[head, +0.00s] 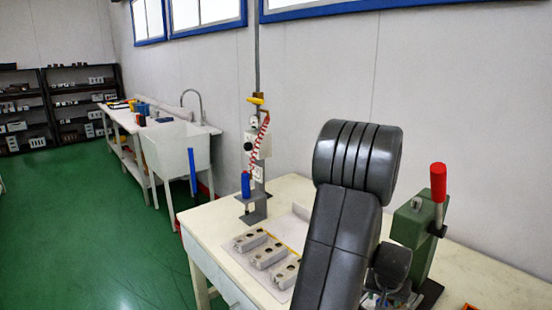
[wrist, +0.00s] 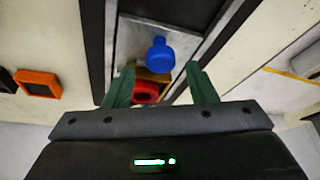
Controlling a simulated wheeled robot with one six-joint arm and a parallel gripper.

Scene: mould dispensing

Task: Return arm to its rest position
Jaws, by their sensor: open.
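My gripper (wrist: 160,70) shows in the wrist view with its two green fingers spread apart. Nothing is clamped between them. Beyond and between the fingers are a blue knob-like part (wrist: 160,55) and a red ring-shaped part (wrist: 145,93), over a grey plate with dark edges. I cannot tell how near they are to the fingers. In the head view my dark grey arm rises in front of the table; the gripper's fingers are hidden there.
A green press (head: 411,225) with a red handle (head: 438,182) stands right of my arm. Several grey mould blocks (head: 268,254) lie left of it on the white table (head: 207,218). A stand with a blue bottle (head: 245,184) is behind. An orange square piece (wrist: 38,83) lies at left.

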